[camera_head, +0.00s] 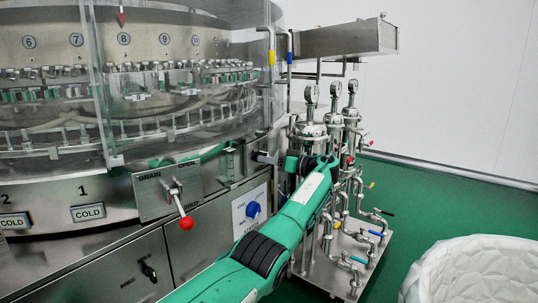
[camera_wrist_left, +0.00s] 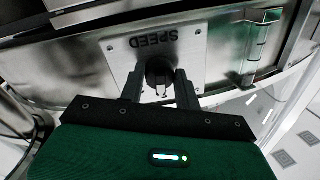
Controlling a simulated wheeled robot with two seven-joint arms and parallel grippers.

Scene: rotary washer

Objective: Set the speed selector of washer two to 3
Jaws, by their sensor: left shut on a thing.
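In the left wrist view, a dark knob (camera_wrist_left: 159,71) sits on a metal plate (camera_wrist_left: 122,52) with the word SPEED, which appears upside down. My left gripper (camera_wrist_left: 158,80) has one finger on each side of the knob and is shut on it. The number the knob points to cannot be read. In the head view, my green left arm reaches up to the machine's right side, with the left gripper (camera_head: 266,157) at the edge of the housing. The selector itself is hidden there. My right gripper is not in view.
The large round washer (camera_head: 75,168) fills the left. A white bin (camera_head: 475,270) is front right.

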